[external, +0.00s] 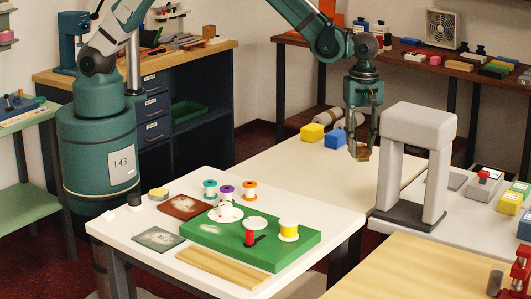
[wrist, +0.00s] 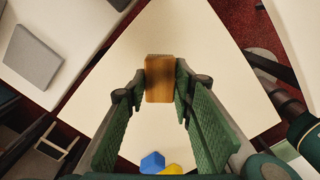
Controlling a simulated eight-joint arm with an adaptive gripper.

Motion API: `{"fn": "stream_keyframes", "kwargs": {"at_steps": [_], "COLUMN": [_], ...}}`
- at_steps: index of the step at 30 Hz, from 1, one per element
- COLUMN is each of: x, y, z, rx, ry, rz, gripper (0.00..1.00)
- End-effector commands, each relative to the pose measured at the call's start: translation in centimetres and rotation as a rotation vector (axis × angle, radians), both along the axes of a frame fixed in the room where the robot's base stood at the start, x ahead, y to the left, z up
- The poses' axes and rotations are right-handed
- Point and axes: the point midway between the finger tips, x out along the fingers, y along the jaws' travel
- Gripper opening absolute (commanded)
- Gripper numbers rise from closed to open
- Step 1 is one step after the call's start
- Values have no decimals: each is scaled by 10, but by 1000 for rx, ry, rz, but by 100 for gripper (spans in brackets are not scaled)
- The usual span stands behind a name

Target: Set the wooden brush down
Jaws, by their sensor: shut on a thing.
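The wooden brush shows as a brown block (wrist: 159,80) between the green pads of my gripper (wrist: 160,85) in the wrist view. My gripper is shut on it. In the external view my gripper (external: 359,152) hangs above the far cream table, left of the grey arch, with the brown brush (external: 363,154) at its fingertips. The brush appears held above the tabletop (external: 275,165); the exact gap is hard to tell.
A grey arch (external: 418,125) stands close to the right of my gripper. A yellow block (external: 312,132) and a blue block (external: 335,138) sit at the table's back edge. A green board (external: 290,260) with spools is on the near white table. The cream table's middle is clear.

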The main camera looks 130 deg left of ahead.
Motion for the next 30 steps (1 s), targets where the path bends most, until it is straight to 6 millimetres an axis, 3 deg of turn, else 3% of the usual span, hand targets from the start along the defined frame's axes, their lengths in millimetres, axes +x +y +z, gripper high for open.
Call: {"fn": "stream_keyframes", "kwargs": {"at_steps": [14, 30], "x": [0, 0], "y": [3, 3], "z": [-3, -61], "rx": [0, 0], "ry": [0, 0], "rz": [3, 3], "gripper": [13, 13]}}
